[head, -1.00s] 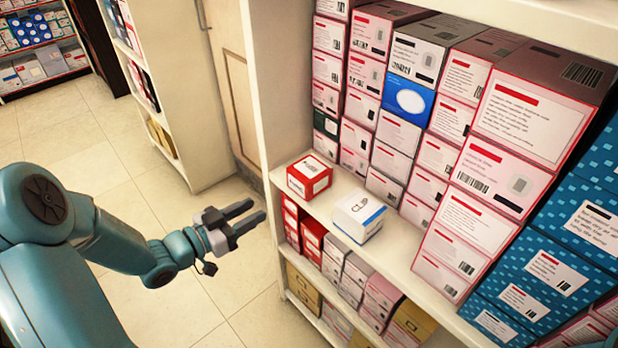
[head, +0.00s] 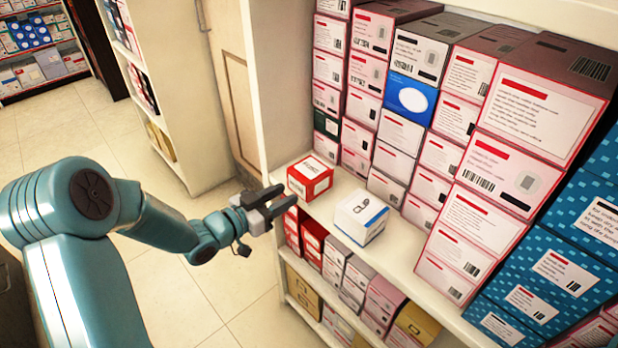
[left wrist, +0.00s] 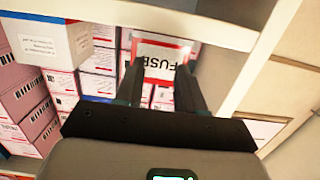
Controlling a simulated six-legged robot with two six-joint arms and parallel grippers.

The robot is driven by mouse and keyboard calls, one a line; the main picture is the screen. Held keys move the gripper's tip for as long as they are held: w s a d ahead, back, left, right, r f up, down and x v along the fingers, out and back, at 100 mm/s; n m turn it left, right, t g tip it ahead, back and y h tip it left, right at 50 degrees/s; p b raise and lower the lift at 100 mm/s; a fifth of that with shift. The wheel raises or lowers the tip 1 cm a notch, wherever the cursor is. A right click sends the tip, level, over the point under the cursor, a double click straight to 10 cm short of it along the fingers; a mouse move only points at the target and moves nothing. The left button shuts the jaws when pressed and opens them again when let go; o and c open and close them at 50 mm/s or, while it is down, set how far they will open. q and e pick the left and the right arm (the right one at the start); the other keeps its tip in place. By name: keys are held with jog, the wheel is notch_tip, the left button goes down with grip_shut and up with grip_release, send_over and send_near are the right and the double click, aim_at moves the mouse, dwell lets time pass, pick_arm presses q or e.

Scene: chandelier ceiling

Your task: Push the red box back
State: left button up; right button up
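The red box (head: 310,178) has a white label on top and sits near the front edge of the shelf, close to the left side panel. In the left wrist view the red box (left wrist: 165,58) shows a "FUSE" label ahead of my fingers. My left gripper (head: 282,197) is just in front of the box, at its left in the head view. Its two fingers are apart with nothing between them. I cannot tell whether the fingertips touch the box. My right gripper is in neither view.
A white and blue box (head: 360,217) stands to the right of the red box on the same shelf (head: 408,262). Stacked boxes (head: 358,138) fill the back. The cream side panel (head: 278,85) rises at the left. More boxes fill the shelf below.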

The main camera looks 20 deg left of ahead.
pick_arm(q)
jog(key=shift+r+b+x, duration=0.15)
jog(key=shift+b+x, duration=0.2)
jog(key=shift+x, duration=1.2)
jog(key=shift+r+b+x, duration=0.2)
jog(key=shift+b+x, duration=0.15)
jog(key=shift+x, duration=1.2)
jog(key=shift+s+a+r+p, duration=0.1)
jog(key=shift+s+r+p, duration=0.2)
jog(key=shift+r, duration=0.2)
jog(key=shift+s+a+r+p, duration=0.15)
jog(key=shift+r+p, duration=0.1)
jog(key=shift+r, duration=0.25)
jog(key=shift+s+a+r+p, duration=0.1)
jog(key=shift+s+r+p, duration=0.2)
jog(key=shift+r, duration=0.25)
jog(key=shift+s+a+f, duration=0.1)
jog(key=shift+s, duration=0.1)
send_near(296, 178)
jog(key=s, duration=0.1)
jog(key=s+a, duration=0.1)
jog(key=s, duration=0.3)
jog(key=shift+a+f, duration=0.4)
